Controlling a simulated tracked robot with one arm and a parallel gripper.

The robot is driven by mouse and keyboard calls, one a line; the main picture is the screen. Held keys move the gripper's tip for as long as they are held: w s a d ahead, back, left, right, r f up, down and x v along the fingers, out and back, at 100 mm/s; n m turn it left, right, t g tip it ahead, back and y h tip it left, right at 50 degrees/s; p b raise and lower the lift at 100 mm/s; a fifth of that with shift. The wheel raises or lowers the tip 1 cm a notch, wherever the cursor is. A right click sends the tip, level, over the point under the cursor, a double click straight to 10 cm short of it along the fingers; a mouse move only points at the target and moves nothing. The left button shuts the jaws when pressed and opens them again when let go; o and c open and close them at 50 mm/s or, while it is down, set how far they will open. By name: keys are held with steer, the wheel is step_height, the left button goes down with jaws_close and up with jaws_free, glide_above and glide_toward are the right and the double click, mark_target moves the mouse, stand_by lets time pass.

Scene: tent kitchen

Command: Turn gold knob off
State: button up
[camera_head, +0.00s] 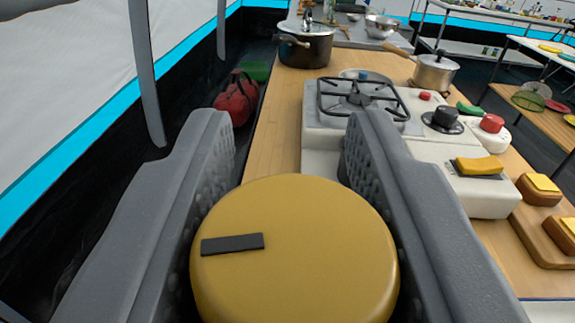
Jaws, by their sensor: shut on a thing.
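The gold knob (310,240) is a large round yellow-gold disc with a short dark bar mark on the left of its face. It fills the lower middle of the view. My gripper (285,150) has its two grey fingers on either side of the knob and is shut on it. The dark mark lies nearly level, pointing to the left. What the knob is mounted on is hidden behind it and the fingers.
A gas stove (360,98) with a black grate stands on the wooden counter (265,125) beyond. A dark pot (305,47) and a silver pot (435,72) stand farther back.

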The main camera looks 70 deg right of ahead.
steer(key=shift+r, duration=0.15)
steer(key=o, duration=1)
steer(key=shift+c, duration=0.2)
steer(key=b+v, duration=0.2)
steer(key=v, duration=1.1)
steer(key=shift+a, duration=0.4)
steer(key=shift+s, duration=0.1)
